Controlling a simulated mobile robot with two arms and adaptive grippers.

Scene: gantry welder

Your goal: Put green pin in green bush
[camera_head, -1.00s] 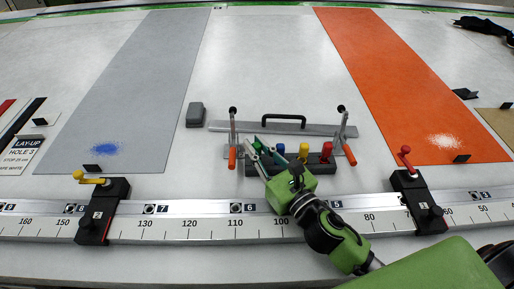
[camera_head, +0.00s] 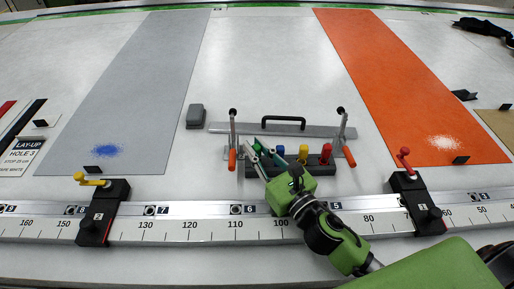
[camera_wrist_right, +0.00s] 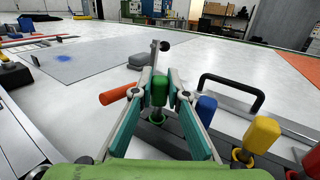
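The green pin (camera_wrist_right: 160,88) stands roughly upright between the two fingertips of my right gripper (camera_wrist_right: 160,92) in the right wrist view. The pads sit close against both sides of its head, and the gripper looks shut on it. In the head view my right gripper (camera_head: 263,152) is at the left end of the dark pin block (camera_head: 313,170). My left gripper is not in view.
Beside the green pin stand a blue pin (camera_head: 281,149), a yellow pin (camera_head: 303,153) and a red pin (camera_head: 326,153). Toggle clamps with orange handles (camera_head: 232,159) flank the block. A black handle (camera_head: 284,120) stands behind. A ruler rail (camera_head: 190,230) runs in front.

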